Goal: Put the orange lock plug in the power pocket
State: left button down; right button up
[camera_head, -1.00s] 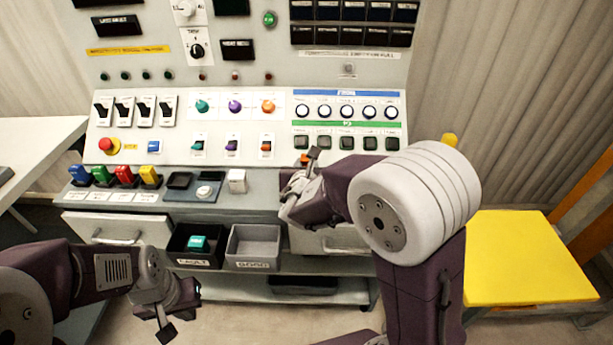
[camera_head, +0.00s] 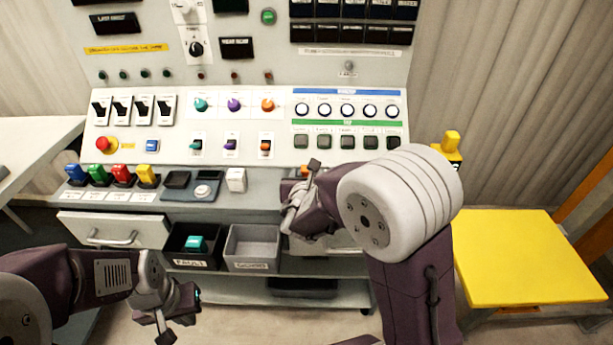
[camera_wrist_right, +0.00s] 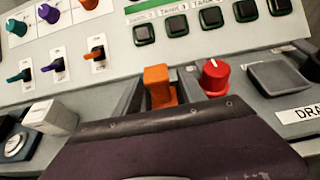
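The orange lock plug (camera_wrist_right: 159,86) stands upright between the fingers of my right gripper (camera_wrist_right: 160,92), with a finger close against each side. In the head view a small orange part of the plug (camera_head: 304,171) shows beside the right gripper (camera_head: 302,183), just above the grey ledge of the console. The plug's lower end is hidden by the gripper, and I cannot tell whether it touches the ledge. I cannot make out the power pocket. My left gripper (camera_head: 181,316) is low at the left, fingers apart and empty, away from the console.
A red knob (camera_wrist_right: 214,77) stands right of the plug, near a dark square switch (camera_wrist_right: 279,77). A white block (camera_head: 236,180) is on the ledge to the left. Below are a black bin (camera_head: 193,263) with a teal piece and an empty grey bin (camera_head: 252,266). A yellow-topped table (camera_head: 530,255) stands right.

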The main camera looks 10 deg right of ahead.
jog(key=shift+r+p, duration=0.3)
jog(key=v, duration=1.2)
jog(key=shift+f, duration=0.15)
